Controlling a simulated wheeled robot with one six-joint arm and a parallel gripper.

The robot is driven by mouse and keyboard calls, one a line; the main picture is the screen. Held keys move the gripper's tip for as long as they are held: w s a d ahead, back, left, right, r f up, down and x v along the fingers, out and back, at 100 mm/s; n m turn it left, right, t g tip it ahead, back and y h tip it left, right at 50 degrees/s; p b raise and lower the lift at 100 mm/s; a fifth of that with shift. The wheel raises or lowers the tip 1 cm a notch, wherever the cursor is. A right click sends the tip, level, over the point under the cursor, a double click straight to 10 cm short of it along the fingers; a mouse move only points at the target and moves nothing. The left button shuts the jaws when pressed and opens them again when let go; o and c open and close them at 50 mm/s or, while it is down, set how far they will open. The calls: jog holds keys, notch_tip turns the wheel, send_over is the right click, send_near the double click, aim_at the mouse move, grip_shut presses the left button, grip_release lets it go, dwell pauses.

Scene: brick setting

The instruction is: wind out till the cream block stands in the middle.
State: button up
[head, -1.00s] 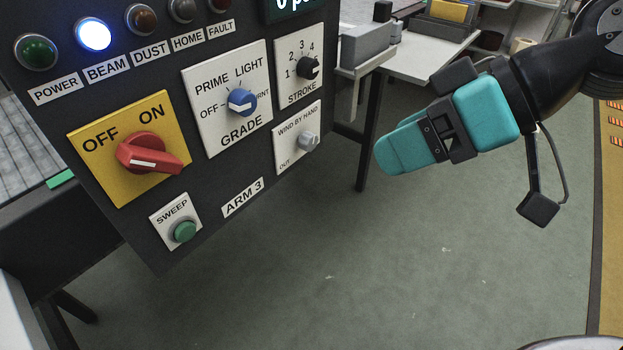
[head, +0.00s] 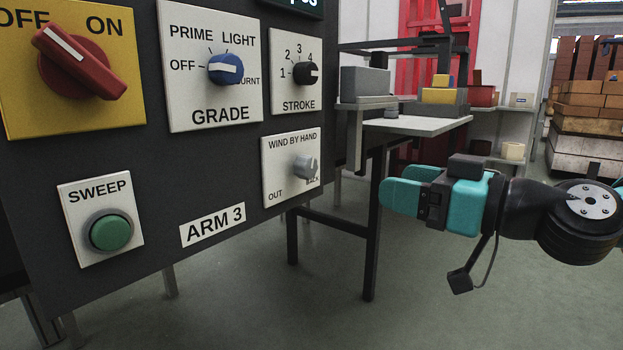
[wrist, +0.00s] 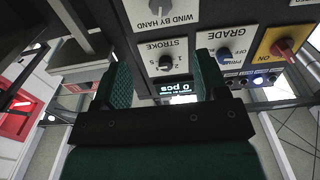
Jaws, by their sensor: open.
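The grey WIND BY HAND knob (head: 306,167) sits on a white plate marked OUT at lower left, low on the dark panel; it also shows upside down in the wrist view (wrist: 161,8). My gripper (head: 390,197) is to the right of the knob, apart from it, with its teal fingers pointing left toward the panel. In the wrist view its dark green fingers (wrist: 165,80) stand apart with nothing held between them.
The panel also carries a red OFF/ON switch (head: 80,62), a blue GRADE knob (head: 226,68), a black STROKE knob (head: 304,72) and a green SWEEP button (head: 111,232). A pale bench (head: 418,125) stands behind. Open floor lies below my gripper.

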aim_at(311, 166)
jog(key=x, duration=1.6)
jog(key=shift+s+r, duration=0.1)
